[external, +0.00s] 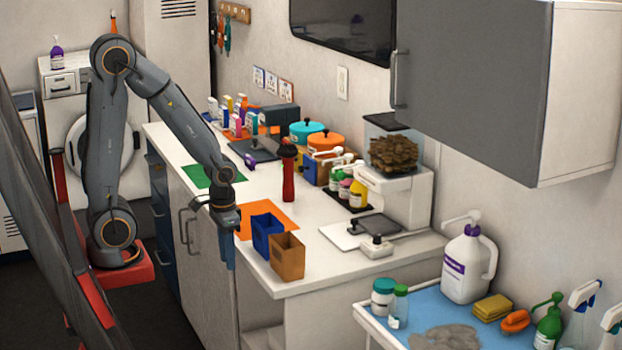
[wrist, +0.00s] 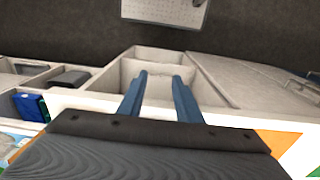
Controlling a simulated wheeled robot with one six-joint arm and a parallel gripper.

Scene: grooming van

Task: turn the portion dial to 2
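The white dispenser (external: 398,196) stands on the counter against the wall, with a clear hopper of brown kibble (external: 394,154) on top. A small white box with a black knob (external: 377,239) sits at its foot, near the counter's front edge. I cannot tell whether this knob is the portion dial, and no number or mark is readable. My gripper (external: 227,252) hangs pointing down by the counter's front edge, well left of the dispenser and apart from it. In the wrist view its two blue fingers (wrist: 158,95) are apart with nothing between them. The dispenser is not recognisable there.
A blue bin (external: 267,235) and a brown bin (external: 287,256) stand just right of my gripper. A red bottle (external: 289,174) stands behind them. A grey wall cabinet (external: 470,80) overhangs the right side. A blue-topped cart (external: 462,318) stands at the front right.

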